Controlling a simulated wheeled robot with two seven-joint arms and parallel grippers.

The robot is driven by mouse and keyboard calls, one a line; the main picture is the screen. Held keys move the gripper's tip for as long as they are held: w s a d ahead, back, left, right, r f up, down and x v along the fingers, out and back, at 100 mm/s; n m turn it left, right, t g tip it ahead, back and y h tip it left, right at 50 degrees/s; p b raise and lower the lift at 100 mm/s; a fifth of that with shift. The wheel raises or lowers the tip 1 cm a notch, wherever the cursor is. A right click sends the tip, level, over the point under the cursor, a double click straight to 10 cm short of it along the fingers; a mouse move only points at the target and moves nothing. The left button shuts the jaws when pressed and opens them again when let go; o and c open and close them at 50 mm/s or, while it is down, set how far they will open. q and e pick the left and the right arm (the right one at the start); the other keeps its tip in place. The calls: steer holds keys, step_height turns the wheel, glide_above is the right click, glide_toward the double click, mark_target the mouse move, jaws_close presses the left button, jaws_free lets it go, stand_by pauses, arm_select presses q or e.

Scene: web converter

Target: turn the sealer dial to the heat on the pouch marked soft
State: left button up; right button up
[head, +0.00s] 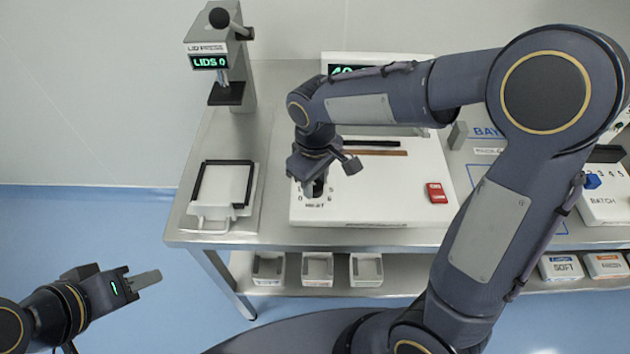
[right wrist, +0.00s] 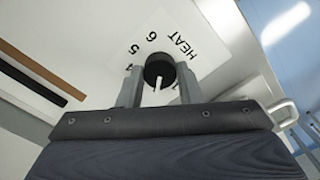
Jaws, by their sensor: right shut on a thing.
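The white sealer (head: 385,205) stands on the steel bench, with its dial partly hidden by my right gripper (head: 318,185). In the right wrist view the black dial (right wrist: 159,68) sits between the two fingers of my right gripper (right wrist: 158,88), which is shut on it. A white mark on the dial points toward the bottom of that view. The printed 4, 5, 6 and HEAT show around it; other numbers are hidden. A pack marked SOFT (head: 562,267) lies on the lower shelf at right; its small print is unreadable. My left gripper (head: 145,280) hangs clear of the bench at left.
A lid press (head: 235,60) reading LIDS 0 and a black-framed tray (head: 198,212) stand at the bench's left. A red switch (head: 437,193) is on the sealer. A batch unit (head: 605,205) stands at right. Several small white bins (head: 317,269) sit on the lower shelf.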

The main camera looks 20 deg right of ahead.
mark_target(315, 185)
steer(key=m+b, duration=0.1)
steer(key=m, duration=0.6)
stand_by(0.5)
steer(key=shift+r, duration=0.1)
steer(key=o, duration=1)
step_height(315, 185, up, 8)
steer(key=shift+f, duration=0.15)
